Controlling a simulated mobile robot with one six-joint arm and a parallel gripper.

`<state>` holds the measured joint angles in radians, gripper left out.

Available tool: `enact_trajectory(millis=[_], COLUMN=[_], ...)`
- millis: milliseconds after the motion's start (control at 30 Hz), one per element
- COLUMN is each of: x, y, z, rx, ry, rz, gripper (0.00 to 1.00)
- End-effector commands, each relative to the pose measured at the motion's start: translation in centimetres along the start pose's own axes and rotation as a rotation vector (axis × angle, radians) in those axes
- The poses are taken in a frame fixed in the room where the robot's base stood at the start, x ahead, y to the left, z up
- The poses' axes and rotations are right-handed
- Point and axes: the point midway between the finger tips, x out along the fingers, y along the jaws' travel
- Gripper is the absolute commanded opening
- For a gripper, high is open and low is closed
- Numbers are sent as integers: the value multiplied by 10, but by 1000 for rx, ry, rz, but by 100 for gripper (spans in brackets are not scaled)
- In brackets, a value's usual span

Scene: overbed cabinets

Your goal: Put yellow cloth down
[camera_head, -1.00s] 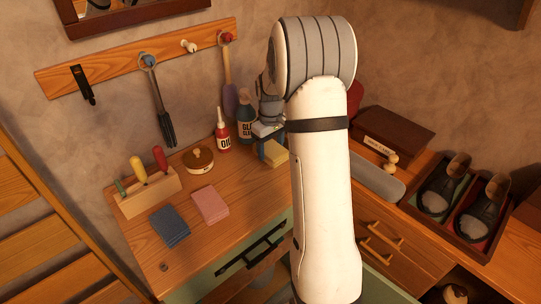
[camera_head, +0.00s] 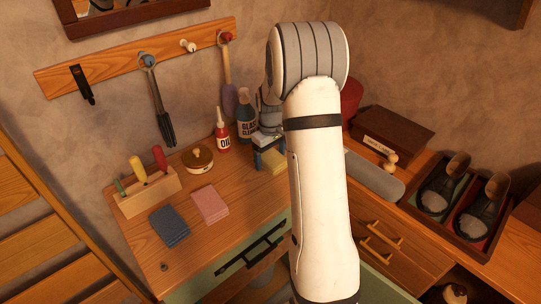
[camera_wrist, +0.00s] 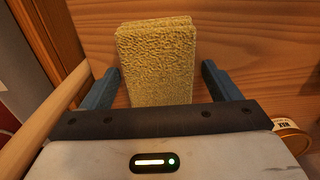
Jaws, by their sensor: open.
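The yellow cloth (camera_wrist: 157,62) is a folded, textured block lying on the wooden tabletop in the wrist view. In the head view the yellow cloth (camera_head: 273,162) is partly hidden by my gripper and arm. My gripper (camera_wrist: 163,78) is open, with one blue finger on each side of the cloth and a visible gap on the right. In the head view my gripper (camera_head: 268,150) is low over the table, close to the cloth. A pink cloth (camera_head: 209,204) and a blue cloth (camera_head: 169,226) lie flat on the table to the left.
An oil bottle (camera_head: 222,133) and a glass cleaner bottle (camera_head: 246,118) stand behind the gripper. A round lidded tin (camera_head: 198,160) and a tool block (camera_head: 146,191) stand left. Bare tabletop lies before the pink cloth.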

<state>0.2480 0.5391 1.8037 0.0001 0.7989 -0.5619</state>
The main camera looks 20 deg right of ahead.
Motion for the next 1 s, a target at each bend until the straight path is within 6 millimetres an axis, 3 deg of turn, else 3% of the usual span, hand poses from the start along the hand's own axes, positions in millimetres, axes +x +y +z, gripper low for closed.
enact_trajectory(millis=[267, 700, 1000], x=[-13, -101, -131], y=[0, 0, -11], z=[-1, -1, 6], rx=[-1, -1, 7], ry=[4, 4, 9], rz=[2, 2, 6], gripper=[83, 83, 83])
